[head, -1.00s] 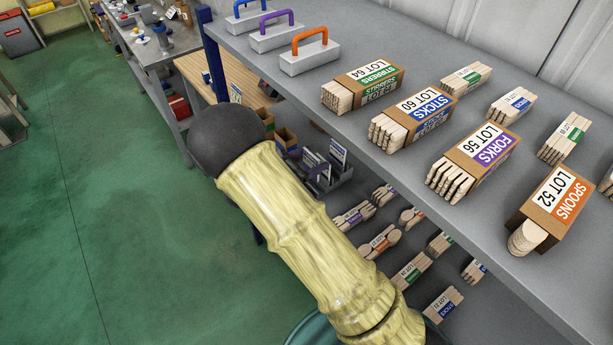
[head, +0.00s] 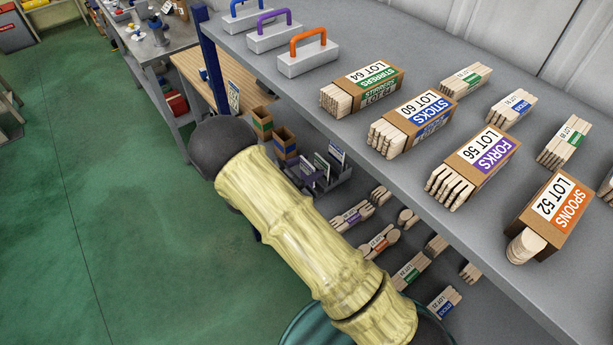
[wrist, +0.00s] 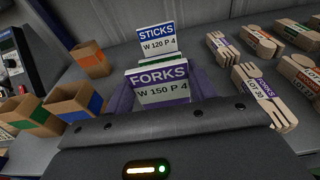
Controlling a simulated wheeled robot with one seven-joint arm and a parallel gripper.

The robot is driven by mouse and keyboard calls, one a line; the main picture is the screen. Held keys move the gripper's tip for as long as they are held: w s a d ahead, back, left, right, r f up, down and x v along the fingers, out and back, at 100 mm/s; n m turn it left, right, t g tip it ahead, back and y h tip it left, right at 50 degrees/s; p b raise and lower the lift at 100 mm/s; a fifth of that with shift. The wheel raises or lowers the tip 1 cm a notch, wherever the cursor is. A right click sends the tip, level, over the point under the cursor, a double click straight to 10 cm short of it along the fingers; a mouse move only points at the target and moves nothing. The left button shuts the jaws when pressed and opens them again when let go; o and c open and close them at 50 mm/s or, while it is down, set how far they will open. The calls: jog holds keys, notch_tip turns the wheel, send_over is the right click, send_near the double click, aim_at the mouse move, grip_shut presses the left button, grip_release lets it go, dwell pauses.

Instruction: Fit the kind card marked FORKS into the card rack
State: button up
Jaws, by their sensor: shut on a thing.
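The kind card marked FORKS (wrist: 158,80), white with a purple band and "W 150 P 4", stands upright just beyond my gripper (wrist: 160,112) in the wrist view. A blue-banded STICKS card (wrist: 158,40) stands farther back.
Open cardboard boxes (wrist: 75,101) stand left of the rack. Bundles of wooden cutlery (wrist: 264,97) lie close on its right. Above is a grey shelf (head: 400,190) with LOT boxes (head: 473,165) and handled blocks (head: 308,60). Green floor lies open at left.

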jog(key=shift+f, duration=0.15)
notch_tip(320, 180, down, 4)
jog(key=shift+s+r+p, duration=0.15)
jog(key=shift+r+p, duration=0.1)
jog(key=shift+p, duration=0.25)
jog(key=shift+c, duration=1.3)
jog(key=shift+s+f, duration=0.1)
jog(key=shift+f, duration=0.35)
jog(key=shift+c, duration=1.2)
jog(key=o, duration=1.2)
jog(key=shift+c, duration=0.2)
jog(key=o, duration=0.3)
jog(key=shift+f, duration=0.1)
jog(key=shift+w, duration=0.25)
jog(key=shift+s+a+r, duration=0.1)
jog(key=shift+a+r, duration=0.05)
jog(key=shift+r, duration=0.05)
